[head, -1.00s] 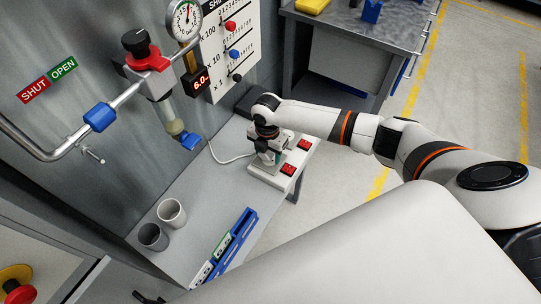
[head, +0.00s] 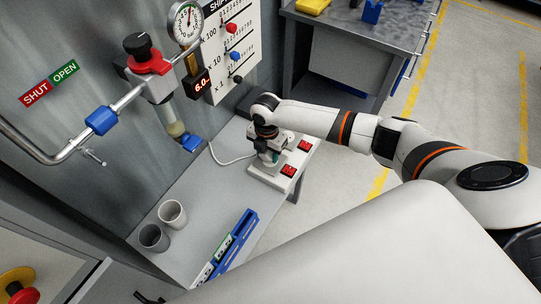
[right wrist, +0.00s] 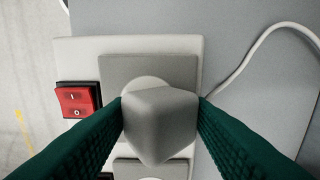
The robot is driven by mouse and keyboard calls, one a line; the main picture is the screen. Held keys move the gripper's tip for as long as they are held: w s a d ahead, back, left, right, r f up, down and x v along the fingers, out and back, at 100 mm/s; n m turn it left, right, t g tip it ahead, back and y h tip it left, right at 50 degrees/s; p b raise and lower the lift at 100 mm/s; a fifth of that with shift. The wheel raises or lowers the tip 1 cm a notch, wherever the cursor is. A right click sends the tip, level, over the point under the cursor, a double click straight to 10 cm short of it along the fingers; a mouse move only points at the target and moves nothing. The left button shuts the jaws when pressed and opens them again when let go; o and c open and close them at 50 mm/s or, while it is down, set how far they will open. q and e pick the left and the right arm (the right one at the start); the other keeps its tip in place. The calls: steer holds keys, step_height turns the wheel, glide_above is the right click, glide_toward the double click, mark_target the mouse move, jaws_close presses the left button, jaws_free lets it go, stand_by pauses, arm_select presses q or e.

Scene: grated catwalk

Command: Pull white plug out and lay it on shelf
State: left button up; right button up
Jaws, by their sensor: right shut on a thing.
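The white plug (right wrist: 160,125) is between the dark green finger pads of my right gripper (right wrist: 160,122), which is shut on it. It is over a grey socket (right wrist: 180,70) of the white power strip (right wrist: 75,50); I cannot tell how deep it sits. In the head view my right gripper (head: 268,157) points down at the strip (head: 261,173), at the far end of the grey shelf (head: 195,190), and hides the plug. My left gripper is not clearly in view.
A white cord (head: 228,159) runs from the strip towards the wall. Red switches (head: 288,169) are beside the sockets. Two cups (head: 172,213) and a blue rack (head: 235,240) stand at the near end of the shelf. The middle of the shelf is clear. Pipes and a valve (head: 150,62) are on the wall.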

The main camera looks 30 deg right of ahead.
steer(key=shift+r+p, duration=2.55)
steer(key=shift+r, duration=0.25)
steer(key=shift+w, duration=0.1)
